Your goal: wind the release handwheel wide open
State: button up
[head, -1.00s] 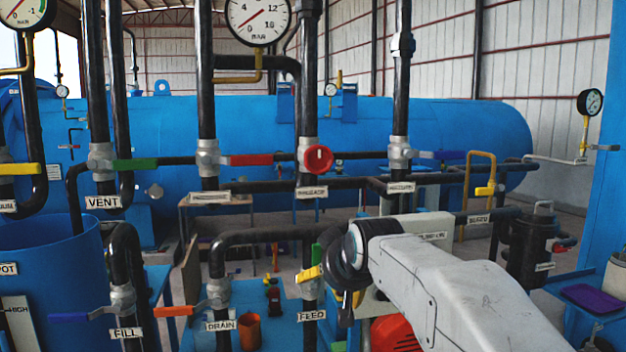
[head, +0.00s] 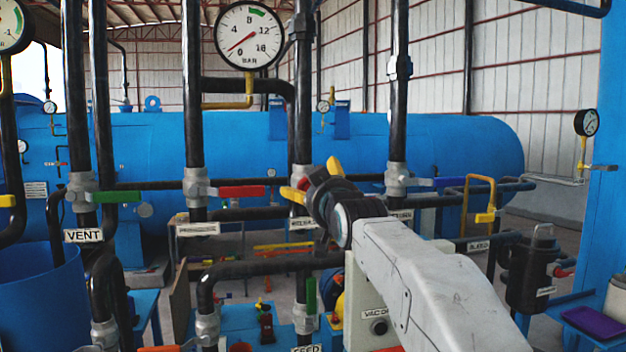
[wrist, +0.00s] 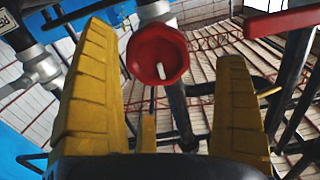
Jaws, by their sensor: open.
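The red release handwheel (wrist: 157,55) shows in the wrist view, ahead of my gripper (wrist: 165,55) and between its two yellow fingers. The fingers are spread wide, with a gap on each side of the wheel; they do not appear to touch it. A small pale mark shows on the wheel's face. In the head view my gripper (head: 313,181) is raised in front of the release pipe and hides the wheel. The release label (head: 303,223) shows just below, partly covered.
A red lever (head: 241,191) lies left of my gripper, and a blue lever (head: 436,182) lies right. A large gauge (head: 249,36) above has its needle near 0. Black vertical pipes stand close around, and a blue tank (head: 440,140) fills the background.

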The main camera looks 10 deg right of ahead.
jog(key=shift+w+p, duration=0.7)
jog(key=shift+w, duration=1.3)
jog(key=shift+c, duration=0.3)
